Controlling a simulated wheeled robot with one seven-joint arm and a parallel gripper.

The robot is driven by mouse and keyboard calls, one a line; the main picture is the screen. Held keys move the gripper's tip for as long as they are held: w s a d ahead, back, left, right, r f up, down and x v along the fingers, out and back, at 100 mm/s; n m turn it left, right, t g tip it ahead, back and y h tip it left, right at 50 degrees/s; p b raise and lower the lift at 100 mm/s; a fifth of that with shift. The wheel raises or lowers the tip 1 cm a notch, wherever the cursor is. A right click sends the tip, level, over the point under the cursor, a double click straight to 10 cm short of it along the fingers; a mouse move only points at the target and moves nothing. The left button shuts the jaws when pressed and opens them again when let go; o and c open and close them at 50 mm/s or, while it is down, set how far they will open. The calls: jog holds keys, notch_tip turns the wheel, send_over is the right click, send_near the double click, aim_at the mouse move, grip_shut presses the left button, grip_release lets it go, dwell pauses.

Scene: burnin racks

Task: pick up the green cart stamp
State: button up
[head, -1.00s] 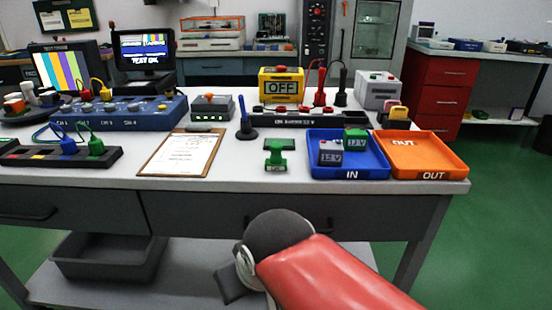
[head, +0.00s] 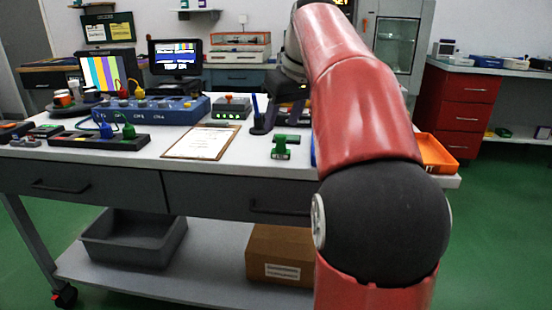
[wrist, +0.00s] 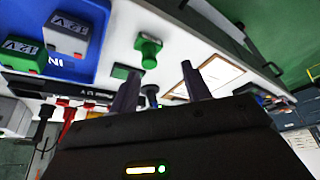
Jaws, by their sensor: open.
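In the head view my gripper (head: 287,88) is a dark shape above the table, behind and above the stamp, partly hidden by my arm. The stamp is apart from the fingers.
A clipboard (head: 202,143) lies left of the stamp, with a blue upright tool (head: 258,118) behind. The orange OUT tray (head: 438,156) is at right.

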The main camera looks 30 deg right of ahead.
aim_at(281, 136)
jog(key=x, duration=0.2)
jog(key=d+b+x, duration=0.1)
jog(key=x, duration=0.2)
jog(key=b+x, duration=0.1)
jog(key=x, duration=0.1)
jog(key=shift+w+d+f, duration=0.1)
jog(key=shift+w+d, duration=0.25)
jog(key=shift+w, duration=0.05)
grip_shut()
